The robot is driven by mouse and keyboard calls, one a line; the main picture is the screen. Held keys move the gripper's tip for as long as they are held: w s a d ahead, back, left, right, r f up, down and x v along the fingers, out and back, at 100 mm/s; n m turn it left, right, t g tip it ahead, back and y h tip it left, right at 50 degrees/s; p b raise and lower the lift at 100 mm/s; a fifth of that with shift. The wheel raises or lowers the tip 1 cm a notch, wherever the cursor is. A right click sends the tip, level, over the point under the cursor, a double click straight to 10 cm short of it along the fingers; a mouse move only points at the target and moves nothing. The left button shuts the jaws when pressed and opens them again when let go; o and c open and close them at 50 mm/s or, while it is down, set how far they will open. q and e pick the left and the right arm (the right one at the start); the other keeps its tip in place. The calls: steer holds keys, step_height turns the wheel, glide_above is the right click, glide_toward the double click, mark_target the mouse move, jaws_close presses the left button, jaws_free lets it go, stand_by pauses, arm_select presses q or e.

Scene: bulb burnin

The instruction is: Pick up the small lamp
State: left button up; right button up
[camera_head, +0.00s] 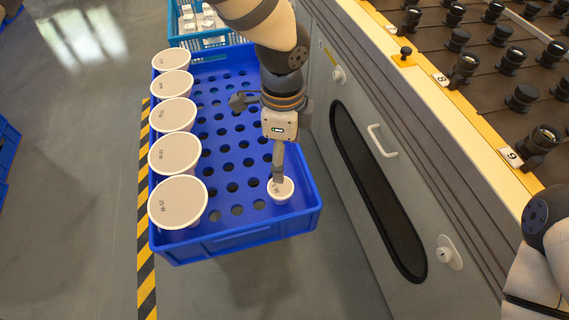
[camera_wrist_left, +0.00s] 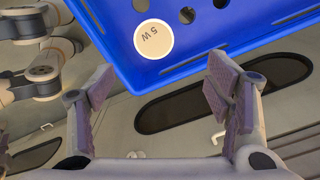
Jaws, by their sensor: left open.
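The small lamp (camera_head: 284,188) is a round white disc in the near right corner of the blue crate (camera_head: 235,234), partly covered by a finger of my left gripper. In the left wrist view the small lamp (camera_wrist_left: 153,40) reads "5 W" and lies beyond the fingertips, near the crate's edge. My left gripper (camera_head: 258,143) is over the crate, its fingers spread wide. In the left wrist view the left gripper (camera_wrist_left: 161,87) has nothing between its fingers. My right gripper is out of view; only part of the right arm shows at lower right.
Several larger white lamps (camera_head: 177,202) stand in a row along the crate's left side. A lighter blue crate (camera_head: 187,40) with white items is behind. A grey cabinet (camera_head: 350,110) with sockets on top stands close on the right.

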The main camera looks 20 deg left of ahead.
mark_target(283, 187)
arm_select(q)
steer(key=f, duration=0.4)
steer(key=f+b, duration=0.1)
steer(key=f, duration=0.3)
steer(key=s+f, duration=0.1)
steer(key=f, duration=0.2)
steer(key=shift+f+b, duration=0.4)
steer(key=c, duration=1.3)
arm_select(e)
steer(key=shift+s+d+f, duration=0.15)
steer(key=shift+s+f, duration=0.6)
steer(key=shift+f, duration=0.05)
